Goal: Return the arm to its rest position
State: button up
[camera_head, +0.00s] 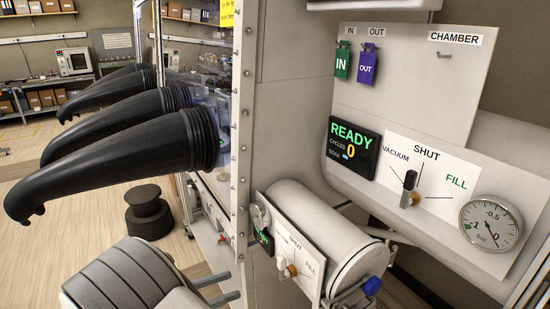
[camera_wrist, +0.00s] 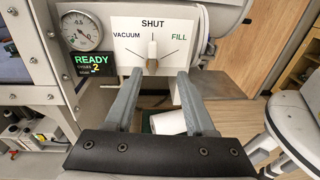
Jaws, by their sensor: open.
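My gripper (camera_head: 235,285) is at the lower middle of the head view, its two grey fingers pointing right towards a small valve panel (camera_head: 311,278). In the wrist view my gripper (camera_wrist: 158,72) is open and empty, with its fingers spread in front of a white panel (camera_wrist: 188,28) marked VACUUM, SHUT and FILL. The panel's knob (camera_wrist: 153,50) stands upright under SHUT, seen between the fingers. I cannot tell a touch between fingers and panel.
Black glove sleeves (camera_head: 130,140) jut out at the left. A white cylinder chamber (camera_head: 325,225) lies right of my gripper. A larger panel (camera_head: 425,175) with a lever and a gauge (camera_head: 491,223) is at the right. A black stool (camera_head: 148,212) stands on the floor.

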jog(key=s+d+r+m+g+y, duration=0.1)
jog(key=d+r+m+g+y, duration=0.3)
jog(key=d, duration=0.5)
jog(key=s+d+r+m+g+y, duration=0.1)
jog(key=d+r+m+g+y, duration=0.1)
jog(key=d+r+m+g, duration=0.5)
jog(key=s+d+r+m+t+y, duration=0.6)
jog(key=s+d+m+t+y, duration=0.2)
jog(key=s+d+m, duration=0.3)
jog(key=shift+s+d+m+y, duration=0.2)
jog(key=shift+s+m+y, duration=0.2)
jog(key=shift+m, duration=0.4)
jog(key=shift+r, duration=0.1)
